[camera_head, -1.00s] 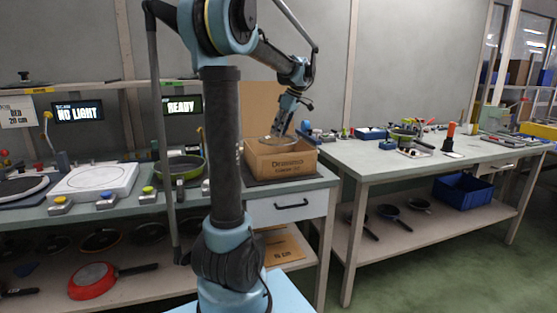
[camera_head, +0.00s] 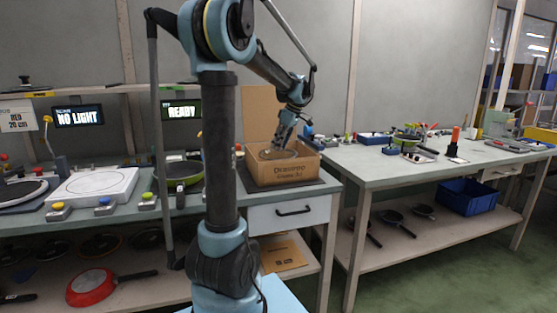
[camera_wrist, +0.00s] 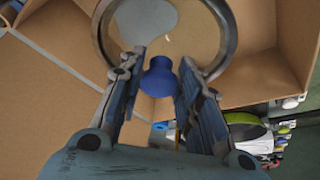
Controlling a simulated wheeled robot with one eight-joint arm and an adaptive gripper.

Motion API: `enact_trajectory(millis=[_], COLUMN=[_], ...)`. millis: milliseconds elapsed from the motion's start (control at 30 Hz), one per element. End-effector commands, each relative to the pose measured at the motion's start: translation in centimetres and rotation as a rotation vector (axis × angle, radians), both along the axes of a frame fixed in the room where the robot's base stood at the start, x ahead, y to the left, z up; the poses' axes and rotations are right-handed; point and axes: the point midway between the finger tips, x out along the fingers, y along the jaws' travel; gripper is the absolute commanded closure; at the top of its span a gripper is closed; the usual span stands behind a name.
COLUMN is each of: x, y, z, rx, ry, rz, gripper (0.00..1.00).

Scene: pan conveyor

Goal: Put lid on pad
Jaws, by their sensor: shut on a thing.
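My gripper (camera_head: 277,146) is shut on the blue knob (camera_wrist: 160,78) of a clear lid with a steel rim (camera_wrist: 222,60). In the wrist view the knob lies between the two fingers (camera_wrist: 158,62). In the head view the lid (camera_head: 282,154) is at the mouth of an open cardboard box (camera_head: 283,172), and the box's front wall hides part of it. I cannot tell whether the lid touches the box. The box stands on a dark flat pad (camera_head: 322,182) on the bench. A white square plate with a round disc (camera_head: 95,184) is at the left.
A green pan (camera_head: 178,172) sits between the white plate and the box. Coloured buttons line the bench's front edge. A second bench (camera_head: 370,165) at the right carries tools and a blue bin (camera_head: 467,196) on its lower shelf. Signs read "NO LIGHT" and "READY".

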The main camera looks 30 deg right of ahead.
Motion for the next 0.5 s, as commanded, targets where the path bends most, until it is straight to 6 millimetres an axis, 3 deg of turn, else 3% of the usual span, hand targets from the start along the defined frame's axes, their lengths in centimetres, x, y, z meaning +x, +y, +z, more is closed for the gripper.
enact_trajectory(millis=[267, 500], x=[0.0, 0.0], y=[0.0, 0.0], z=[-2.0, -5.0], rx=[0.000, 0.000], ry=[0.000, 0.000], rz=[0.000, 0.001], gripper=[1.00, 1.00])
